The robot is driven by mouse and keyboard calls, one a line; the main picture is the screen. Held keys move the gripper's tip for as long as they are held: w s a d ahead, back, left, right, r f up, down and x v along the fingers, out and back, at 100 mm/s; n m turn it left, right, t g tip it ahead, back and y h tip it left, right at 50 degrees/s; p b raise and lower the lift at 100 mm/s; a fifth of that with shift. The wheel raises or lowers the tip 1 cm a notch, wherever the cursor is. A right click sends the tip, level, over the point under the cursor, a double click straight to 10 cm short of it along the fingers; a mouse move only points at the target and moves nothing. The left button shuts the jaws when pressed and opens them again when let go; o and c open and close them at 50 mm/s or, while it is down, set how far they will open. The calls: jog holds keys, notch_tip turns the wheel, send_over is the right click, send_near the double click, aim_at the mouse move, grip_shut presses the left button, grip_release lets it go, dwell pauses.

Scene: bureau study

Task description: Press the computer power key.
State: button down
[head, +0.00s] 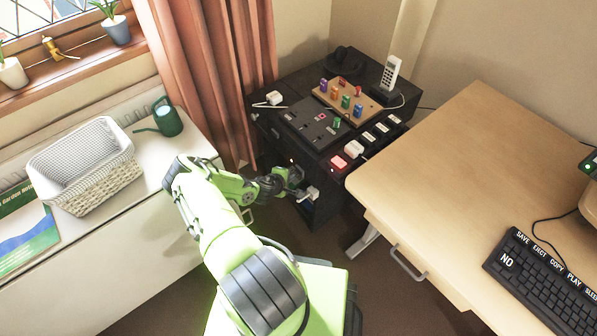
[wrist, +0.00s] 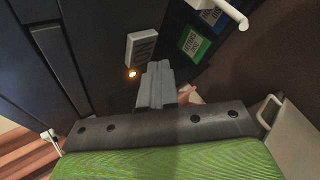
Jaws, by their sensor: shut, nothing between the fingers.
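My gripper (wrist: 157,66) is shut and empty, its fingers pointing at the dark front of the black unit. In the wrist view a small grey labelled plate (wrist: 142,47) is on that front, just beyond the fingertips, with a lit orange lamp (wrist: 131,73) beside it. I cannot read the label or tell whether the fingertips touch the plate. In the head view my gripper (head: 297,177) is low at the front of the black unit (head: 283,134), close to the small orange light (head: 291,160). I cannot tell for certain which part is the power key.
Green and blue labelled items (wrist: 193,43) and a white handle-like part (wrist: 233,14) are near my fingers. A red lit block (head: 338,162) is on the unit's top edge. A wooden desk (head: 440,150) with a black keyboard (head: 545,283) stands right; a white basket (head: 85,165) is left.

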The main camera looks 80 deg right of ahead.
jog(key=w+a, duration=0.3)
jog(key=shift+w+a, duration=0.15)
jog(key=shift+a, duration=0.25)
dwell(1.1)
